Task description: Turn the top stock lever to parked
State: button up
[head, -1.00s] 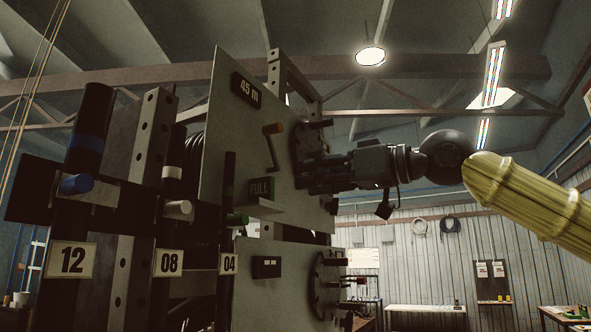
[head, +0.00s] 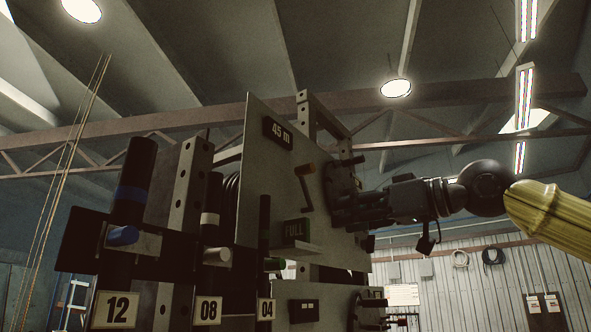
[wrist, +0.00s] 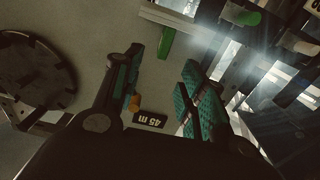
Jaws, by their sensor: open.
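The top stock lever (head: 307,194) is a dark bar with an orange grip at its upper end. It stands near upright on the upper grey panel (head: 262,165), above the green FULL plate (head: 294,230). My gripper (head: 340,208) is just right of the lever in the head view, by the panel's right edge. In the wrist view my gripper (wrist: 163,62) is open, its green-padded fingers apart with nothing between the tips. The orange grip (wrist: 134,103) shows beside the left finger, which hides part of the lever. I cannot tell whether they touch.
A 45 m label (head: 281,133) is above the lever. A dark round disc (wrist: 35,75) stands left of my gripper in the wrist view. Dark posts marked 12 (head: 117,309), 08 (head: 208,310) and 04 (head: 265,312) stand left of the panel.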

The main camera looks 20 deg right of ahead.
aim_at(314, 169)
notch_tip(314, 169, up, 12)
jog(key=w+d+n+p, duration=0.1)
jog(key=n+p, duration=0.2)
jog(key=p+x, duration=0.2)
jog(key=x, duration=0.2)
jog(key=p+x, duration=0.2)
jog(key=x, duration=0.3)
jog(key=shift+w+d+r, duration=0.1)
jog(key=shift+w+r, duration=0.05)
jog(key=shift+w, duration=0.25)
jog(key=shift+w+a+p, duration=0.3)
jog(key=shift+w+a, duration=0.1)
jog(key=shift+a, duration=0.05)
grip_shut()
